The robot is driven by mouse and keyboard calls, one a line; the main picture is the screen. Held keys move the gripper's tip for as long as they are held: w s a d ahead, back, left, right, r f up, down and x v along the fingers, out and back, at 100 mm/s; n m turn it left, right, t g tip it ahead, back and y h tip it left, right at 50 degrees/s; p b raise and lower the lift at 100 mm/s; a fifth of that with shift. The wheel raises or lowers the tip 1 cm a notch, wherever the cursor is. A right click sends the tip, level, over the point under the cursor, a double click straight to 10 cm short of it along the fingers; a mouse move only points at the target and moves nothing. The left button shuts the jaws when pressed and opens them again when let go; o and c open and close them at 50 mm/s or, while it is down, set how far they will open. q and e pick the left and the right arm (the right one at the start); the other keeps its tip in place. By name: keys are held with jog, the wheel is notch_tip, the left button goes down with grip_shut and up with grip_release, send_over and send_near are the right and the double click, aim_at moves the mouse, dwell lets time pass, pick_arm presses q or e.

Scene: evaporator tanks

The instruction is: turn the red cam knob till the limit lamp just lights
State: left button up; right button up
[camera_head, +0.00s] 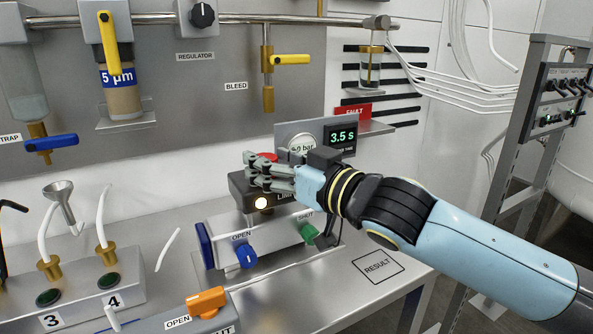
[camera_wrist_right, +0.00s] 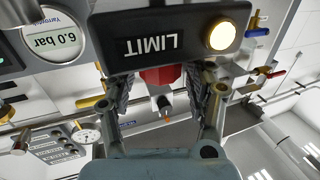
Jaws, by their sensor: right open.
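The red cam knob (camera_head: 266,157) shows only as a small red patch behind my right fingers in the head view. In the right wrist view, the red knob (camera_wrist_right: 163,75) sits between the two fingers, beside the dark box labelled LIMIT (camera_wrist_right: 165,47). My right gripper (camera_head: 262,172) is open, its fingers on either side of the knob; I cannot tell whether they touch it. My left gripper is not in view.
A blue OPEN knob (camera_head: 246,255) and a green SHUT knob (camera_head: 308,232) stick out below the box. Behind stand a pressure gauge (camera_head: 301,147) and a display reading 3.5 s (camera_head: 342,137). An orange-handled valve (camera_head: 207,301) is in front. The RESULT square (camera_head: 377,266) is bare.

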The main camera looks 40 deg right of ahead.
jog(key=s, duration=0.6)
jog(key=shift+s+d, duration=0.2)
